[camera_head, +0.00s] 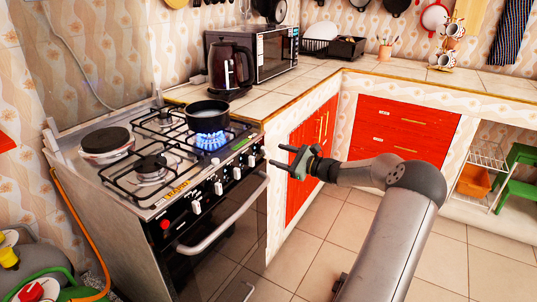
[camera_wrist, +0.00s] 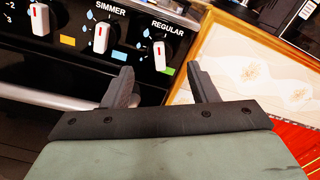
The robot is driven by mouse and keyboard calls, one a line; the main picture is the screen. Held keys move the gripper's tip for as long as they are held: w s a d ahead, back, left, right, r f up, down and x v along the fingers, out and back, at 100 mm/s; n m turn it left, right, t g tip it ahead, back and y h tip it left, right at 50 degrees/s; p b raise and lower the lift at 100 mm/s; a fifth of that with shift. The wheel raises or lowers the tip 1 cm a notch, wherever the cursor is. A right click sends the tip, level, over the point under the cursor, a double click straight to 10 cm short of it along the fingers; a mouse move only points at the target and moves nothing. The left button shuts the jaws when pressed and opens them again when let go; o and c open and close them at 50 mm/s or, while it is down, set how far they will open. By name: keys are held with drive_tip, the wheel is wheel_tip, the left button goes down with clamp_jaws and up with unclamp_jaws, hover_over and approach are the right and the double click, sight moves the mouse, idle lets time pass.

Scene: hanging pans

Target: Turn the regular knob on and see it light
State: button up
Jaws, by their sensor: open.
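The regular knob (camera_wrist: 159,55) is white with a red mark and stands near upright under the "REGULAR" label, on the right end of the stove's black front panel. It also shows in the head view (camera_head: 251,160). My gripper (camera_wrist: 160,72) is open and empty, its two fingertips just below and to either side of this knob in the wrist view. I cannot tell whether they touch it. In the head view my gripper (camera_head: 276,156) is just right of the panel. A blue flame (camera_head: 210,141) burns under the dark pot (camera_head: 208,114) on the stove (camera_head: 150,185).
The simmer knob (camera_wrist: 101,38) sits just left of the regular knob, with another knob (camera_wrist: 39,19) beyond it. The oven handle (camera_head: 225,220) juts out below the panel. A kettle (camera_head: 231,72) stands on the counter behind. The tiled floor (camera_head: 325,225) between the stove and red cabinets is clear.

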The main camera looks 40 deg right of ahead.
sight(266, 151)
drive_tip(key=x, duration=0.5)
drive_tip(key=c, duration=1)
